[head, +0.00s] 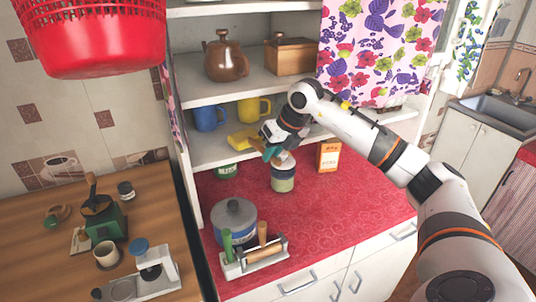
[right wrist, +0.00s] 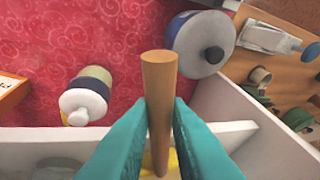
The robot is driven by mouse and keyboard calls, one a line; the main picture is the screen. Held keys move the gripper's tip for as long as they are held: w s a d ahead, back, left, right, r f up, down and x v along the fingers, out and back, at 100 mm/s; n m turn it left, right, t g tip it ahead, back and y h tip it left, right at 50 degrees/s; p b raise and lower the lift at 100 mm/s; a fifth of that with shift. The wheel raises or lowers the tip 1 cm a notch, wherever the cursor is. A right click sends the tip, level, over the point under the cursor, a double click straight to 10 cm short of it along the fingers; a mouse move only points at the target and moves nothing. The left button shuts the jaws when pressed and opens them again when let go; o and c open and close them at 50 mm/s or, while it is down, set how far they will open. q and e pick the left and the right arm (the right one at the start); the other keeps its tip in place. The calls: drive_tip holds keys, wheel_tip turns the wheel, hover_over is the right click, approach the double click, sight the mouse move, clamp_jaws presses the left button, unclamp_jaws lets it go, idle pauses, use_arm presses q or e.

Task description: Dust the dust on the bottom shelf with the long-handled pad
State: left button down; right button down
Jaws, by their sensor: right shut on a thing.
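My right gripper (head: 271,151), with teal fingers, is in front of the bottom shelf (head: 208,155). It is shut on the wooden handle of the long-handled pad, and the handle (right wrist: 158,85) stands between the fingers in the right wrist view. The yellow pad (head: 242,141) is at the bottom shelf, left of the gripper and in front of the mugs. Whether it touches the shelf I cannot tell. A bit of yellow (right wrist: 173,160) shows behind the fingers in the right wrist view. I cannot make out any dust. My left gripper is not in view.
A blue mug (head: 209,117) and a yellow mug (head: 254,108) stand on the bottom shelf. Below are a white-lidded jar (head: 283,177), a green tin (head: 227,171), an orange box (head: 328,156) and a grey pot (head: 235,220). A flowered curtain (head: 380,45) hangs at right.

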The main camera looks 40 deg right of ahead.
drive_tip(key=shift+s+d, duration=0.2)
drive_tip(key=shift+d, duration=0.45)
drive_tip(key=s+a+r+b, duration=0.1)
drive_tip(key=s+a+b, duration=0.2)
drive_tip(key=s+b, duration=0.6)
drive_tip(key=s, duration=0.4)
drive_tip(key=shift+s+a+r+b, duration=0.15)
drive_tip(key=shift+s+r+b, duration=0.1)
drive_tip(key=shift+s+b, duration=0.05)
idle(0.3)
